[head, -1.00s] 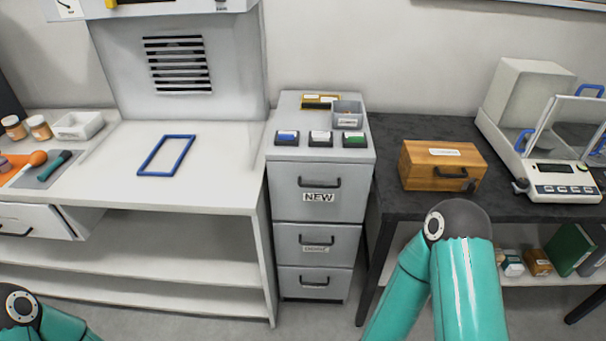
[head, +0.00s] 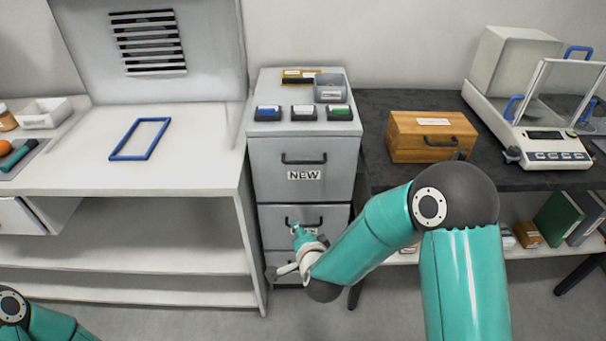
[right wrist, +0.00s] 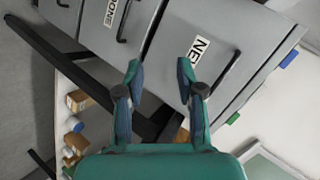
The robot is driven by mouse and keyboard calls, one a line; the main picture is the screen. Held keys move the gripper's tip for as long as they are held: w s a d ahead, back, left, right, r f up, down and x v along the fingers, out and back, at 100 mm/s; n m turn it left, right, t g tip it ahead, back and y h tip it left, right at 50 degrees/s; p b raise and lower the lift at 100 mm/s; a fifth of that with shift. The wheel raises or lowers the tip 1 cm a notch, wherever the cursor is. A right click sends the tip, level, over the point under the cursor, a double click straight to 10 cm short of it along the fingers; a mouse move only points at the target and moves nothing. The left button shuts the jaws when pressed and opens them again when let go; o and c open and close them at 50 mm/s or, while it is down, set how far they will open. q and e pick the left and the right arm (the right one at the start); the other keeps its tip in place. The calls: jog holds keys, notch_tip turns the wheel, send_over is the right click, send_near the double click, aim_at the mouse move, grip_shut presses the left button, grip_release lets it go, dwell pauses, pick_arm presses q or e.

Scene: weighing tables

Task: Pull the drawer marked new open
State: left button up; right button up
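The drawer marked NEW (head: 270,180) is the top drawer of a grey cabinet and looks closed, flush with the front. Its dark bar handle (head: 304,160) sits above the label. In the right wrist view the NEW drawer (right wrist: 178,45) appears tilted, with its handle (right wrist: 228,70) right of the fingers. My right gripper (head: 289,252) is in front of the lower drawers, below the NEW handle and apart from it. In the right wrist view the right gripper (right wrist: 160,70) is open and empty. Only part of my left arm shows at bottom left; its gripper is out of view.
A middle drawer (head: 269,225), partly hidden by my right gripper, is below. Small coloured-label boxes and a grey bin (head: 330,88) stand on the cabinet. A white bench (head: 190,180) is left; a black table (head: 376,120) with a wooden box (head: 410,145) is right.

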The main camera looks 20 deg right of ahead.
aim_at(302, 163)
jog(key=w+d+r+m+t+h, duration=0.2)
jog(key=w+r+m+t+h, duration=0.15)
jog(key=r+m, duration=0.5)
pick_arm(q)
jog(key=shift+r+p, duration=0.4)
jog(key=shift+p, duration=0.6)
pick_arm(e)
jog(key=w+d, duration=0.1)
jog(key=w, duration=0.4)
jog(key=w+d+f+n, duration=0.1)
jog(key=w, duration=0.4)
jog(key=w+d+f+n, duration=0.1)
jog(key=w+d, duration=0.1)
jog(key=w, duration=0.3)
jog(key=shift+w, duration=0.4)
grip_shut()
jog(key=shift+f, duration=0.1)
